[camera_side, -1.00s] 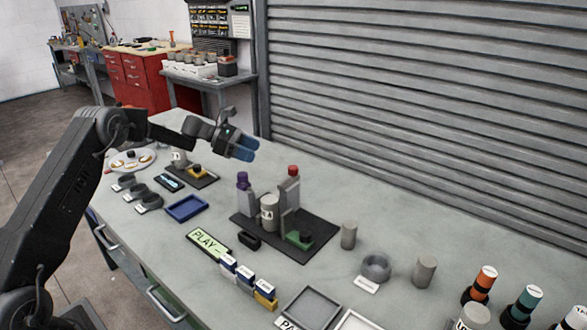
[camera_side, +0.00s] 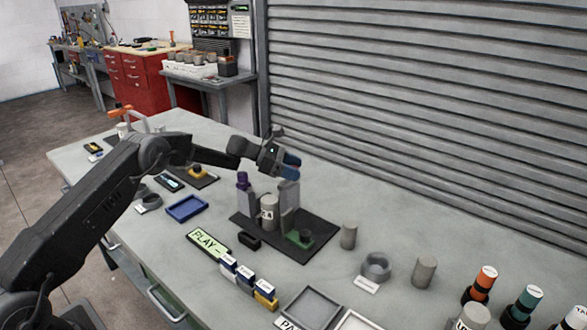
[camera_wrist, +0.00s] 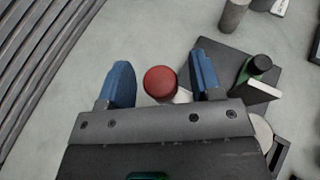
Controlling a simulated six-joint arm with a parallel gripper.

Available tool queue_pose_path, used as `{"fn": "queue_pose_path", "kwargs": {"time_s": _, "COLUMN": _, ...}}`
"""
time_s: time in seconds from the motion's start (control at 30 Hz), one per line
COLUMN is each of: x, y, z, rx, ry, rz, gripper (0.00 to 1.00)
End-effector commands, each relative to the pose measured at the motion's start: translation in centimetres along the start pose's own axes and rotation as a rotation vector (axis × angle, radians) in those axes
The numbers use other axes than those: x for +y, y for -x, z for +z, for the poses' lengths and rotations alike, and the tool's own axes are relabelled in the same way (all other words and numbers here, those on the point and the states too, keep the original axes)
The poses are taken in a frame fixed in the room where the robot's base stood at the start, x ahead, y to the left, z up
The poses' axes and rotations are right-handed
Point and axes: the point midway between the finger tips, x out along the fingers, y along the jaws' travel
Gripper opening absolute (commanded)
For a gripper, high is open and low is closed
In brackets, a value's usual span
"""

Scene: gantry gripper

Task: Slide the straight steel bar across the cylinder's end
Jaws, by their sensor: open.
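My gripper (camera_side: 290,166) is open, with blue fingers above the right grey post of a dark fixture plate (camera_side: 312,250). In the wrist view, a round red cap (camera_wrist: 160,83) shows between the spread fingers (camera_wrist: 160,85), with gaps on both sides. The fingers hide that cap in the side view. A light grey labelled cylinder (camera_side: 268,213) stands upright on the plate between the right post (camera_side: 289,196) and a purple-capped post (camera_side: 242,181). I cannot make out a straight steel bar in either view.
Grey cylinders (camera_side: 348,236) (camera_side: 425,271) and a grey ring (camera_side: 376,267) stand farther right. A PLAY sign (camera_side: 208,243), a blue tray (camera_side: 187,208) and blue-and-white boxes (camera_side: 246,275) lie nearer the front.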

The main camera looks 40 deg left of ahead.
Motion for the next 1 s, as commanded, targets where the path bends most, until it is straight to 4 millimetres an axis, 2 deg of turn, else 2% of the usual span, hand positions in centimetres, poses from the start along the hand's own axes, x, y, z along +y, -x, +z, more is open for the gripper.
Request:
{"fn": "queue_pose_path", "kwargs": {"time_s": 0.27, "x": 0.02, "y": -0.12, "z": 0.03, "rx": 0.0, "ry": -0.001, "rz": 0.001, "gripper": 0.59}}
{"fn": "queue_pose_path", "kwargs": {"time_s": 0.87, "x": 0.01, "y": -0.09, "z": 0.03, "rx": 0.0, "ry": -0.001, "rz": 0.0, "gripper": 0.01}}
{"fn": "queue_pose_path", "kwargs": {"time_s": 1.0, "x": 0.01, "y": -0.08, "z": 0.03, "rx": 0.0, "ry": -0.001, "rz": 0.0, "gripper": 0.0}}
